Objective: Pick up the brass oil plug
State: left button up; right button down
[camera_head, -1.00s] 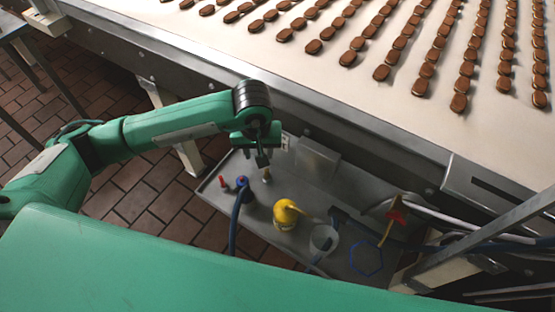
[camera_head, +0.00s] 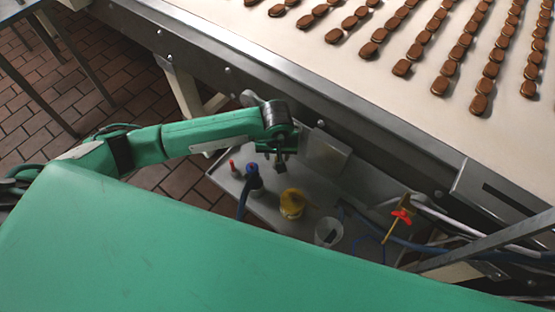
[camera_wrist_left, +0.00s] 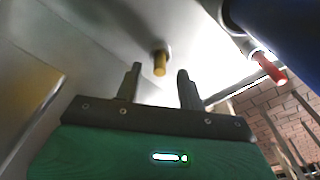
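The brass oil plug (camera_wrist_left: 160,62) is a small golden cylinder in the left wrist view, standing out from a grey metal surface. My left gripper (camera_wrist_left: 159,82) is open, with its two dark fingers apart. The plug shows between and just beyond the fingertips; I see no contact. In the head view my left gripper (camera_head: 281,168) hangs low over the grey tray (camera_head: 265,212), and I cannot make out the plug there, probably hidden by the gripper. My right gripper is not in view.
Right of the gripper stand a yellow can (camera_head: 292,204) and a pale cup (camera_head: 328,232). Left of it are a blue-topped item (camera_head: 252,172) with a hose and a red item (camera_head: 232,167). The conveyor (camera_head: 300,60) with chocolate pieces runs behind.

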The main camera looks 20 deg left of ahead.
pick_arm(q)
jog(key=shift+w+f, duration=0.15)
jog(key=shift+f, duration=1.15)
grip_shut()
jog(key=shift+r, duration=0.1)
